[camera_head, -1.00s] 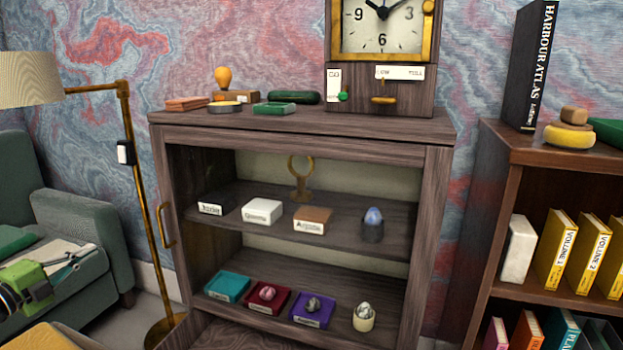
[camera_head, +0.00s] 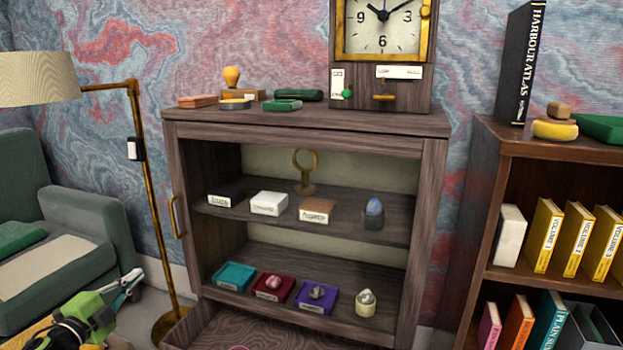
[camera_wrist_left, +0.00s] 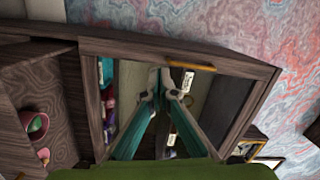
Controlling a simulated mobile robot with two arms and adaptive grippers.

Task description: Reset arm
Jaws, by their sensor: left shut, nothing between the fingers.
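My left gripper (camera_head: 127,284) is at the lower left of the head view, in front of the armchair and the lamp's base. It is shut and holds nothing. In the left wrist view its teal fingers (camera_wrist_left: 158,82) meet at their tips, with the cabinet behind them. The wooden cabinet (camera_head: 300,127) stands in the middle of the head view, with its two inner shelves showing. My right gripper is not in these views.
The floor lamp (camera_head: 150,220) stands between the green armchair (camera_head: 85,225) and the cabinet. An open drawer (camera_head: 255,335) juts out at the cabinet's bottom. Colored trays and small stones sit on the lower shelf. A bookcase (camera_head: 480,200) stands at the right.

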